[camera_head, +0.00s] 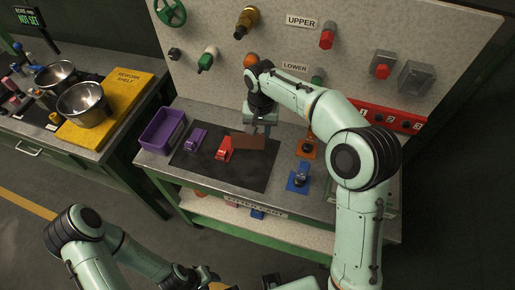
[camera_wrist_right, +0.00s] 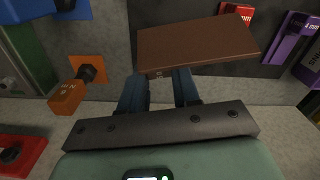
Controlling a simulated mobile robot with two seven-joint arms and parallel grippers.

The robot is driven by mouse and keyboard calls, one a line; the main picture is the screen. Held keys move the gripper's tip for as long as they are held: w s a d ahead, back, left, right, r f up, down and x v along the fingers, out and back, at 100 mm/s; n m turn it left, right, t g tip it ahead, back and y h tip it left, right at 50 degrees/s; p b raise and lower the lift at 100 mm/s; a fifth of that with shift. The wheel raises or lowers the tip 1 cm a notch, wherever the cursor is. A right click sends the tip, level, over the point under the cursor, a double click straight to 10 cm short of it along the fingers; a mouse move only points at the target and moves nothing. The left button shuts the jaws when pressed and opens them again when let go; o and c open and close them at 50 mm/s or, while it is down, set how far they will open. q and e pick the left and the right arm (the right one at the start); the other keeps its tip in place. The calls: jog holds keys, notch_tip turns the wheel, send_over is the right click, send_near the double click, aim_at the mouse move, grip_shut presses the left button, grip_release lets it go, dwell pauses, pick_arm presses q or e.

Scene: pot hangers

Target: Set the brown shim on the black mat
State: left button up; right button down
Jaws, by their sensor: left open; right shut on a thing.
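The brown shim (camera_head: 247,142) is a flat rectangular plate over the far right part of the black mat (camera_head: 255,176). My right gripper (camera_head: 262,128) reaches down at its far edge. In the right wrist view the fingers (camera_wrist_right: 161,92) are shut on the near edge of the shim (camera_wrist_right: 196,44), which extends beyond them. I cannot tell whether the shim touches the mat or is slightly above it. My left arm comes in at the lower left, and its gripper is not clearly visible.
On the mat are a red block (camera_head: 224,153) and a purple block (camera_head: 195,139). A purple bin (camera_head: 163,130) stands left of it. Orange (camera_head: 306,149) and blue (camera_head: 298,182) fixtures stand right. A panel with knobs (camera_head: 325,40) rises behind.

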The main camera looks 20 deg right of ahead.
aim_at(260, 153)
pick_arm(q)
jog(key=shift+s+f+b, duration=0.25)
jog(key=shift+f+b, duration=0.1)
jog(key=shift+f, duration=0.2)
pick_arm(e)
jog(key=shift+w+f, duration=0.2)
jog(key=shift+f, duration=4.25)
jog(key=shift+f, duration=0.1)
jog(key=shift+f, duration=0.15)
jog(key=c, duration=0.8)
grip_release()
pick_arm(q)
jog(key=shift+s+f, duration=0.1)
pick_arm(e)
notch_tip(260, 153, up, 12)
jog(key=shift+r+p, duration=0.25)
jog(key=shift+p, duration=0.5)
pick_arm(q)
jog(key=shift+w+r, duration=0.7)
jog(key=shift+r, duration=0.3)
